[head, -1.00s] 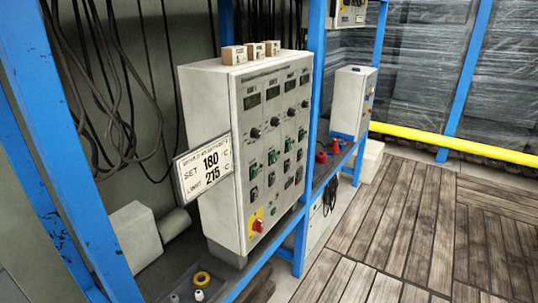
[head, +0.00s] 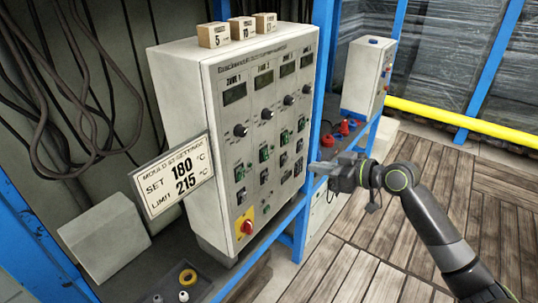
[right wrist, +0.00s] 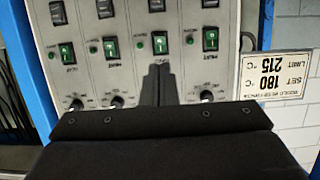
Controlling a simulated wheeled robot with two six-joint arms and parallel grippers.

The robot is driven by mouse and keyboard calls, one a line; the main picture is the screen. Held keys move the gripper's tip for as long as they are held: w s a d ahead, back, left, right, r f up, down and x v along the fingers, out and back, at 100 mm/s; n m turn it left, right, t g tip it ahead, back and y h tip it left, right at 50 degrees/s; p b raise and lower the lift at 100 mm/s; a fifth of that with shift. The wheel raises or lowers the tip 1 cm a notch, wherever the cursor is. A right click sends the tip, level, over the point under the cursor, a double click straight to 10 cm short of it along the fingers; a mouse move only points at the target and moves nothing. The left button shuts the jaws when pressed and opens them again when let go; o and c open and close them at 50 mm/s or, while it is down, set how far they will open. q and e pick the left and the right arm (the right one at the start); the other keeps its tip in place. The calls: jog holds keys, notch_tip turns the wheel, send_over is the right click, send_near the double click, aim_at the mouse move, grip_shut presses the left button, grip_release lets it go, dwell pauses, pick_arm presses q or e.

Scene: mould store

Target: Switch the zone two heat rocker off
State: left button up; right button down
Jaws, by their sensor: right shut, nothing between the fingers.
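The grey control cabinet (head: 185,110) has several zone columns. Zone two is the second from the left in the head view, with a green rocker (head: 263,154) and a dark rocker (head: 264,176) below it. The right wrist view shows the panel upside down; the zone two green rocker (right wrist: 160,43) is second from the right there. Its small label is not clearly readable. My right gripper (head: 313,168) is shut and empty, in front of the panel's right side in the head view. In the wrist view its fingertips (right wrist: 158,68) appear just below that rocker; contact cannot be told. My left gripper is not in view.
A settings sign (head: 173,175) juts out at the cabinet's left. A red rotary switch (head: 246,227) sits low on the panel. Small boxes (head: 243,27) stand on top. Blue rack posts (head: 318,100) flank the cabinet. A smaller cabinet (head: 368,75) stands behind right. The wooden floor is clear.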

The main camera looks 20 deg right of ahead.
jog(key=shift+s+a+r, duration=0.15)
jog(key=p, duration=0.4)
send_near(262, 160)
jog(key=w+a, duration=0.2)
jog(key=w, duration=0.1)
jog(key=shift+w+a+f, duration=0.45)
jog(key=shift+a+f, duration=0.05)
jog(key=shift+f, duration=0.3)
